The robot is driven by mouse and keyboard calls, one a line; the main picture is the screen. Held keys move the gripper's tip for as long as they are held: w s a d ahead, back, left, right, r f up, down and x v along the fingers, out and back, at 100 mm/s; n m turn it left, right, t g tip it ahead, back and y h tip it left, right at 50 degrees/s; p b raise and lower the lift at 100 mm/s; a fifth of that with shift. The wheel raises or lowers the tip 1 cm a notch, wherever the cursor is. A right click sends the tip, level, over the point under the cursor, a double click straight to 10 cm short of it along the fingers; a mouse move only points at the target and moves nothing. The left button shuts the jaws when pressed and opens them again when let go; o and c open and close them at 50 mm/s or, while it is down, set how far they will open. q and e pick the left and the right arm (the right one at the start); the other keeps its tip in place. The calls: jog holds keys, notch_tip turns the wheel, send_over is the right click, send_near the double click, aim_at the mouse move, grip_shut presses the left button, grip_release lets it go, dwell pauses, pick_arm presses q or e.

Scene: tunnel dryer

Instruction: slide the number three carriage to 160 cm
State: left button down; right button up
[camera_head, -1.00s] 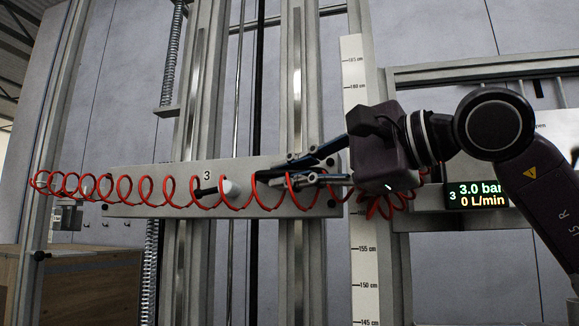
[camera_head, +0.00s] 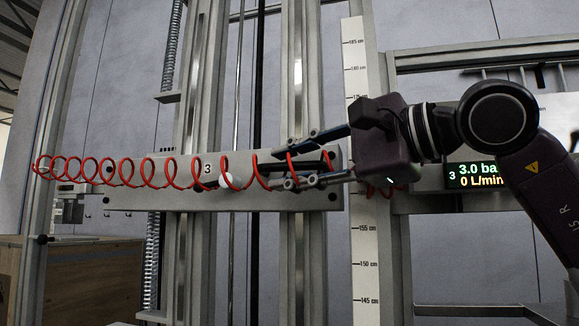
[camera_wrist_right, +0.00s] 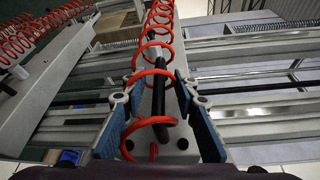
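The number three carriage (camera_head: 265,200) is a grey plate labelled 3, lying across the vertical rails. The white measuring scale (camera_head: 363,247) stands to its right; the plate's lower edge is a little above the 155 cm mark, and the marks around 160 cm are hidden behind my right gripper and hose. My right gripper (camera_head: 283,168) reaches in from the right with its fingers apart, above and below a black handle (camera_wrist_right: 160,98). In the right wrist view the handle lies between the two blue finger pads, with gaps beside it. My left gripper is not in view.
A coiled red hose (camera_head: 148,172) runs across the carriage and passes between my right fingers. A display (camera_head: 475,175) at right reads 3.0 bar and 0 L/min. A wooden box (camera_head: 80,275) stands lower left.

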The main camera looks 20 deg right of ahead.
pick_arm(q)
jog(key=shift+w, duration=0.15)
pick_arm(e)
jog(key=v, duration=1.2)
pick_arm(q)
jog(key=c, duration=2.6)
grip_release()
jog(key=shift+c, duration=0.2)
pick_arm(e)
jog(key=shift+a, duration=0.1)
